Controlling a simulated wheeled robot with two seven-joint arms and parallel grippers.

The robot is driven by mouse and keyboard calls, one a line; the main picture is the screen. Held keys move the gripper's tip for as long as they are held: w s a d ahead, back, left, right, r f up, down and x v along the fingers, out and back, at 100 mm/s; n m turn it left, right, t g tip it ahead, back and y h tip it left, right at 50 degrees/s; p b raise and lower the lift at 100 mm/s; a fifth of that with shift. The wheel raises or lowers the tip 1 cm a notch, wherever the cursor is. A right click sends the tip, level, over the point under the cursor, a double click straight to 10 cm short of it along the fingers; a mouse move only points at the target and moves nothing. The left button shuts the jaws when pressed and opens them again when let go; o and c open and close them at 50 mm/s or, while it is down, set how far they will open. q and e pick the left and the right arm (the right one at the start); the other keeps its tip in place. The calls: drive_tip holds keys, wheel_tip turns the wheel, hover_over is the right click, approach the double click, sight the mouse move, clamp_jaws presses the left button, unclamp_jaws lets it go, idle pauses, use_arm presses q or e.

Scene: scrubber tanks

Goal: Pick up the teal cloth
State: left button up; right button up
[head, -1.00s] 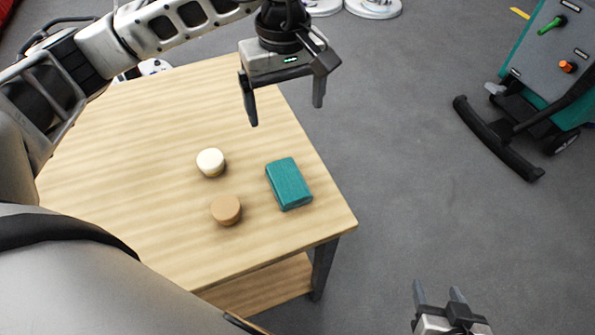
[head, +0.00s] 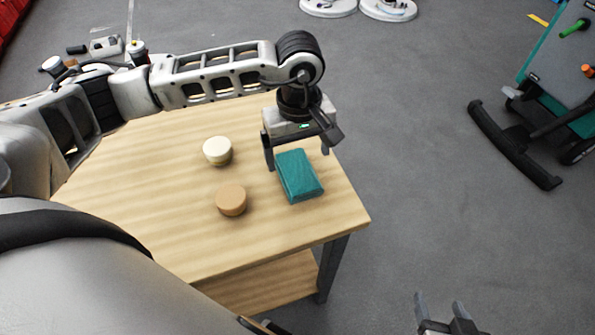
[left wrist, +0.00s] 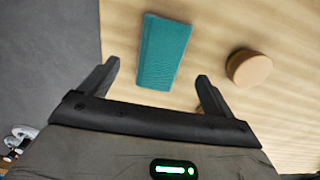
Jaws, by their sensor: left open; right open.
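The teal cloth (head: 300,177) is a folded rectangular block lying on the wooden table near its right edge. My left gripper (head: 297,158) is open and empty, pointing down above the far end of the cloth. In the left wrist view the cloth (left wrist: 164,52) lies ahead, between the lines of the two open fingers (left wrist: 158,85), and neither finger visibly touches it. My right gripper (head: 440,305) is open and empty at the bottom edge of the head view, away from the table; only its fingers and part of its body show.
On the wooden table (head: 130,215), a cream round piece (head: 217,151) and a tan round piece (head: 231,200) stand left of the cloth. The tan piece also shows in the left wrist view (left wrist: 248,68). A teal and grey machine (head: 560,80) stands on the floor at right.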

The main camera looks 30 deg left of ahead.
sight(297, 170)
use_arm(q)
drive_tip(key=shift+f+p, duration=0.45)
drive_tip(key=shift+f, duration=2.35)
drive_tip(key=shift+a, duration=0.1)
drive_tip(key=c, duration=1.1)
